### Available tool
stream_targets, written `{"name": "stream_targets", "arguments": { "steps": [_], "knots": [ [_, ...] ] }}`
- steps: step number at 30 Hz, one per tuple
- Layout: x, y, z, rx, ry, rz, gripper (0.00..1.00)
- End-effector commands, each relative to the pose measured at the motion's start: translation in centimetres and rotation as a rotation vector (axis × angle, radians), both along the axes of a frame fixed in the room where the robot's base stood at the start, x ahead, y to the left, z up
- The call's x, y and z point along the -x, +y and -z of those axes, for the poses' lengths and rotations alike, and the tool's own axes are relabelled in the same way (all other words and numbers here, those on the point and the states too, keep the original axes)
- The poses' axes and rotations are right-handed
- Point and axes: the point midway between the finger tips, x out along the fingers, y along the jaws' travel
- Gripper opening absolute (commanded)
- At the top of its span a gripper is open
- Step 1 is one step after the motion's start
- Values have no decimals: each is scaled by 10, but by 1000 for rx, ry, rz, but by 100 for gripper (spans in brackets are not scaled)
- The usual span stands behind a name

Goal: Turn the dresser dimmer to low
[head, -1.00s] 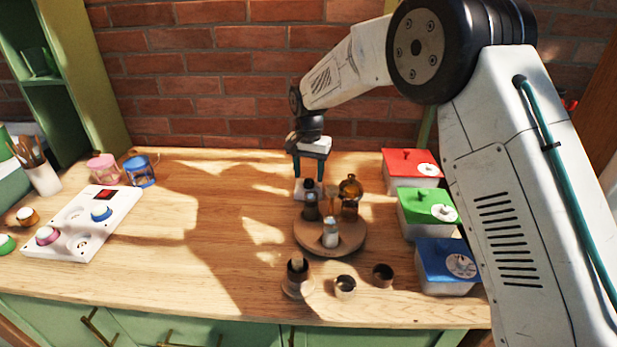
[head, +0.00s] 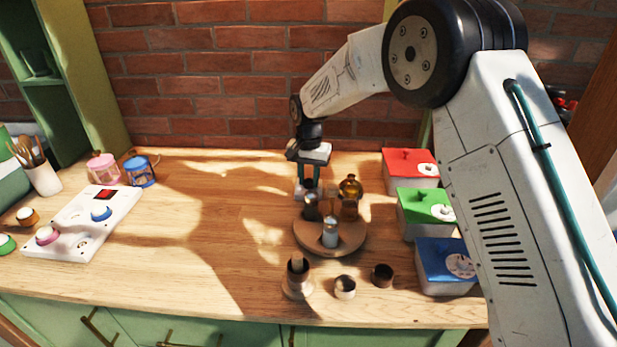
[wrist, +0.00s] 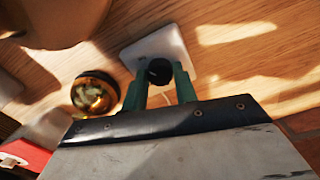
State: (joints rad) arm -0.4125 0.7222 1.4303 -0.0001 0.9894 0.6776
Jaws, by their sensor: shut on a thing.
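The dimmer's white base plate (wrist: 172,42) lies on the wooden worktop, with a black round knob (wrist: 159,71) on it. My gripper (wrist: 160,84) has its green fingers on either side of this knob, shut on it. In the head view my gripper (head: 307,183) points down behind the round wooden turntable (head: 340,246). The dark bottle there partly hides the fingertips, and the dimmer is mostly hidden. I cannot read any mark showing the knob's setting.
An amber bottle (head: 350,186), a dark bottle (head: 311,206) and a pale-topped shaker (head: 330,233) stand on the turntable close in front of my gripper. Red (head: 407,163), green and blue lidded boxes stand to the right.

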Motion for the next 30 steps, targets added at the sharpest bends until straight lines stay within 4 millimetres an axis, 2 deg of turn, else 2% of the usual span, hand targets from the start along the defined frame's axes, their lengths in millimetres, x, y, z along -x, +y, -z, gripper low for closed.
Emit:
{"name": "stream_targets", "arguments": {
  "steps": [8, 30],
  "knots": [
    [0, 0, -1, -1, -1, -152, 6],
    [0, 0, -1, -1, -2, -847, 6]
  ]
}}
